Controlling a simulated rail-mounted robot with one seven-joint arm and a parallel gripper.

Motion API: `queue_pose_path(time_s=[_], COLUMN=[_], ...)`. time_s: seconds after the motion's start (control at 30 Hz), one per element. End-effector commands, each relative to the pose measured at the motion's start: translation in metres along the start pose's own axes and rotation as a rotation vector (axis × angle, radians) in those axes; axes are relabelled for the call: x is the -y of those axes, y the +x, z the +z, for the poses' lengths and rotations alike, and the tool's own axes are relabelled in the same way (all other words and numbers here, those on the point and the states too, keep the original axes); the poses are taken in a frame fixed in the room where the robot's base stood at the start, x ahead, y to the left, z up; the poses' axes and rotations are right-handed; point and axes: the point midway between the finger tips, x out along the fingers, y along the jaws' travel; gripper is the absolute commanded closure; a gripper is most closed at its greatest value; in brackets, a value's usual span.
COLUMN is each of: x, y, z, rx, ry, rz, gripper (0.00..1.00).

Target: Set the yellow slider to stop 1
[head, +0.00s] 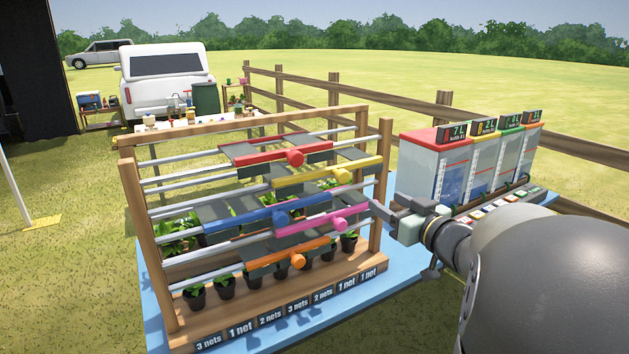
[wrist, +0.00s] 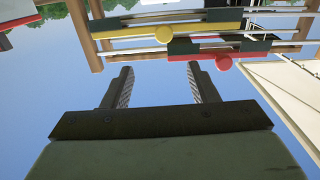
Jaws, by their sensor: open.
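The yellow slider (head: 318,173) is a long bar with a round yellow knob on rails of a wooden frame, second from the top, in the right half of the frame. It also shows in the upside-down wrist view (wrist: 135,31), near the top of the picture. My gripper (head: 376,208) is at the right end of the frame, lower than the yellow knob in the head view. In the wrist view its two fingers (wrist: 158,72) are apart, with nothing between them, and the slider is clear of them. No stop numbers are readable.
A red slider (head: 262,158) is above the yellow one; blue (head: 240,220), pink (head: 300,225) and orange (head: 280,258) sliders are below. Potted plants stand beneath, behind a label board (head: 285,307). Several coloured dispensers (head: 432,165) stand right, close behind my gripper.

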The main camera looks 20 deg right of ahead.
Motion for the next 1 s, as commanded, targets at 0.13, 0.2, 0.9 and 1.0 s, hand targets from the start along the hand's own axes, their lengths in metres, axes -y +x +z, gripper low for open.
queue_pose_path(time_s=[0.13,0.2,0.9,1.0], x=[0.001,0.002,0.006,0.006], y=[0.005,0.014,0.154,0.164], z=[-0.001,-0.002,-0.004,-0.003], rx=[-0.01,-0.011,-0.01,-0.01], ry=[0.006,0.006,0.005,0.005], rz=[-0.03,-0.031,-0.029,-0.026], gripper=[0.47,0.47,0.47,0.47])
